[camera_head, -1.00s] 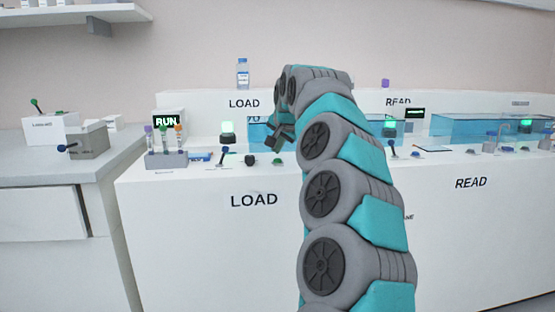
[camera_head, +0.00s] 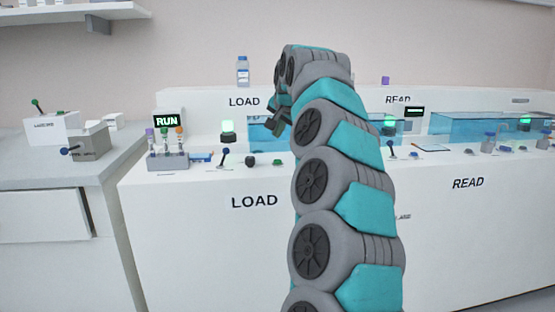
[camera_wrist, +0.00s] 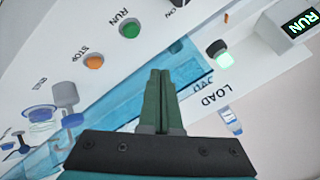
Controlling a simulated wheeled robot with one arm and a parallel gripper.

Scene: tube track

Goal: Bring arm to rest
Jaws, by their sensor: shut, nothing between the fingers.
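My arm rises through the middle of the head view, in front of the white bench. My gripper (camera_head: 277,115) hangs from the arm's bent top, over the LOAD side near the blue tank. In the wrist view my gripper (camera_wrist: 160,75) shows its two green fingers pressed together, with nothing between them. The fingers point toward the blue tank (camera_wrist: 195,70), and I see no contact with anything. My arm hides part of the bench and the tank behind it.
A clear bottle (camera_head: 243,71) stands on the back ledge. A grey side counter (camera_head: 60,165) holds boxes. The air above the bench is free.

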